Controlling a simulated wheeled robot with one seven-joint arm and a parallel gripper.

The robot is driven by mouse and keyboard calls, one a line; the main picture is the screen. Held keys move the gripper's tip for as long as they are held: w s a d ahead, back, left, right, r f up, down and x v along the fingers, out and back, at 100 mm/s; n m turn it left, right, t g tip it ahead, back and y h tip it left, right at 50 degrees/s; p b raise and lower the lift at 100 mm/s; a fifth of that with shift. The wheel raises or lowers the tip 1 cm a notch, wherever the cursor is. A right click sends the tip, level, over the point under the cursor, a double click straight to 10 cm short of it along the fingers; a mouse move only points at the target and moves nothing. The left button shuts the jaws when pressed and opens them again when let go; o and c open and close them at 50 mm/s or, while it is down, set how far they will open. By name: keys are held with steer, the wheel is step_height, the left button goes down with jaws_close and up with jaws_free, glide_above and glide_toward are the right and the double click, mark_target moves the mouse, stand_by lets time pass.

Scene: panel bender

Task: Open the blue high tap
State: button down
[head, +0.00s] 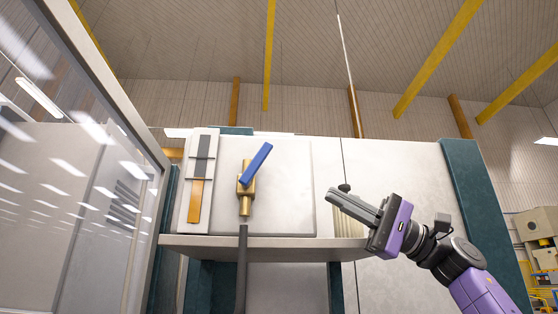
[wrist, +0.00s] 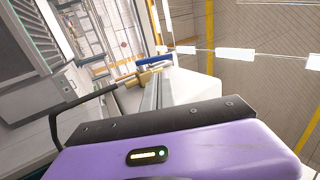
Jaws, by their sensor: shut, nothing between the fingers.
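The blue tap handle (head: 257,163) slants up to the right from a brass tap body (head: 245,196) on a pale panel. A dark pipe runs down below it. In the wrist view the blue handle (wrist: 155,59) and the brass body (wrist: 138,77) show just beyond my fingers. My gripper (head: 332,196) is shut and empty, to the right of the tap in the head view, with its fingers pointing left. It does not touch the handle in the head view.
A plate with a grey and orange strip (head: 200,180) is left of the tap. A pale ledge (head: 290,243) juts out below it. A glazed panel (head: 75,150) stands close on the left. The space between my gripper and the tap looks clear.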

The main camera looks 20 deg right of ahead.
mark_target(265, 158)
steer(key=p+x, duration=0.3)
steer(key=x, duration=1)
steer(key=shift+a+p, duration=0.2)
steer(key=shift+p, duration=0.1)
